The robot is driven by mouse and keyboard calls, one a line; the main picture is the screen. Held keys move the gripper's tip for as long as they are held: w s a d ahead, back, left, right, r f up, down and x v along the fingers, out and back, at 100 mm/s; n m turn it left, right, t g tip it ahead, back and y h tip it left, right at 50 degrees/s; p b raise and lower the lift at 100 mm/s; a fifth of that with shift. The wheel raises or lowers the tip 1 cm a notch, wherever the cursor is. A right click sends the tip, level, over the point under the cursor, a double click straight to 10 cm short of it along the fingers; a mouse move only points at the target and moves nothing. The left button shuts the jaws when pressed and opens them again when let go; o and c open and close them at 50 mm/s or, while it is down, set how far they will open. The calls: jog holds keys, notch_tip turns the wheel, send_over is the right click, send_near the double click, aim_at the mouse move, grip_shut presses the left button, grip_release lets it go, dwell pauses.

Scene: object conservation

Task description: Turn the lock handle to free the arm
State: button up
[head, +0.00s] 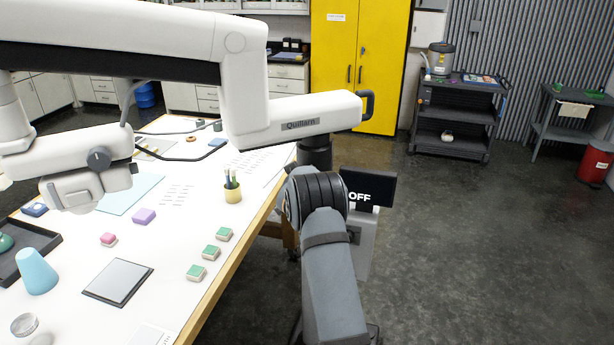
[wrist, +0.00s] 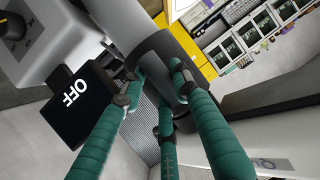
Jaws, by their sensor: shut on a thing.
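The white jointed arm marked Quillarm (head: 300,118) reaches over the table from the left, with a black loop (head: 367,104) at its right end. A dark column (head: 316,152) stands under this end. In the wrist view, my gripper (wrist: 158,87) has its green fingers closed around a dark part, the lock handle (wrist: 166,82), at the column's black collar (wrist: 168,47). The fingers hide most of the handle's shape and angle. A black screen reading OFF (head: 368,188) is beside the column and also shows in the wrist view (wrist: 75,105). My grey arm hides my gripper in the head view.
The white table (head: 165,245) on the left carries green-topped blocks (head: 197,272), a pen cup (head: 232,190) and a blue cone (head: 36,270). A yellow cabinet (head: 335,60) and a dark cart (head: 455,115) stand behind. The floor (head: 480,240) to the right is clear.

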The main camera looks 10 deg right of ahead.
jog(key=shift+r, duration=0.15)
jog(key=o, duration=1.1)
jog(key=shift+o, duration=0.4)
jog(key=v, duration=1.2)
jog(key=shift+w, duration=0.15)
